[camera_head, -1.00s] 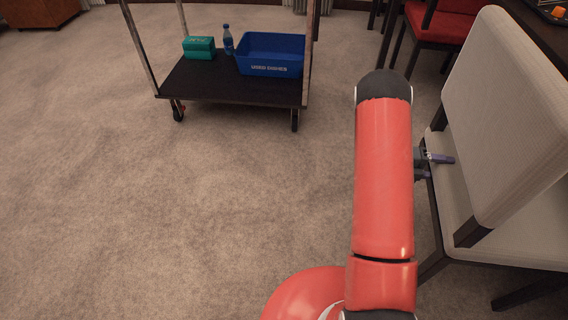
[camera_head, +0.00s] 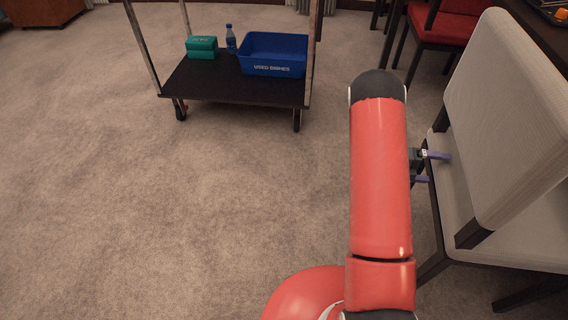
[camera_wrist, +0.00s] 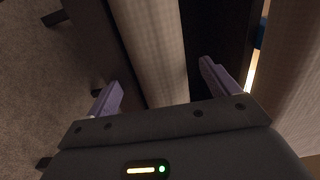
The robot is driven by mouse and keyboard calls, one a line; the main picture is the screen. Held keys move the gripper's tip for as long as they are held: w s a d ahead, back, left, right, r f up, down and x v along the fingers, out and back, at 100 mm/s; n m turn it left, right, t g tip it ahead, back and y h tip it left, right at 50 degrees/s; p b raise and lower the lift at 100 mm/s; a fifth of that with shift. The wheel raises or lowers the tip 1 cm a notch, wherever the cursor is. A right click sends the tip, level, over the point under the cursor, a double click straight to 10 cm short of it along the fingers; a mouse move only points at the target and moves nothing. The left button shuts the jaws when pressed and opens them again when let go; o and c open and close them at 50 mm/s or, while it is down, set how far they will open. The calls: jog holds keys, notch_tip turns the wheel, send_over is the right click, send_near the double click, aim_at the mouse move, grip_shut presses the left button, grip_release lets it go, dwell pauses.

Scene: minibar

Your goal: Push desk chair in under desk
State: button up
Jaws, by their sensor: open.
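The desk chair (camera_head: 510,120) is pale cream with dark legs and stands at the right in the head view, its back nearest my arm. Part of the desk (camera_head: 545,38) shows as a dark surface at the top right. My gripper (camera_head: 437,166) is at the chair's left side, low by the seat, mostly hidden behind my red arm. In the wrist view its two purple fingers (camera_wrist: 163,88) are spread, with a pale padded part of the chair (camera_wrist: 155,50) between and beyond them. I cannot tell whether they touch it.
A cart (camera_head: 225,88) with a blue bin (camera_head: 272,66), a teal box (camera_head: 202,47) and a bottle (camera_head: 231,40) stands at the back. A red chair (camera_head: 447,25) stands behind the cream chair. The carpet at left is clear.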

jog(key=p+v, duration=0.1)
jog(key=v, duration=0.9)
jog(key=shift+w, duration=0.1)
jog(key=s+a+r+m+y, duration=0.4)
jog(key=r+m+y, duration=0.1)
jog(key=r+m, duration=0.3)
jog(key=s+a+r+m+y, duration=0.4)
jog(key=s+r+m, duration=0.1)
jog(key=r+m, duration=0.35)
jog(key=s+a+r+m+t+y, duration=0.4)
jog(key=s+a+r+m, duration=0.1)
jog(key=a+m, duration=0.2)
jog(key=s+a+r+m+t+y, duration=0.4)
jog(key=a+m, duration=0.4)
jog(key=m, duration=0.2)
jog(key=shift+s+a+r+t+y, duration=0.25)
jog(key=shift+s+r+t, duration=0.4)
jog(key=shift+s, duration=0.65)
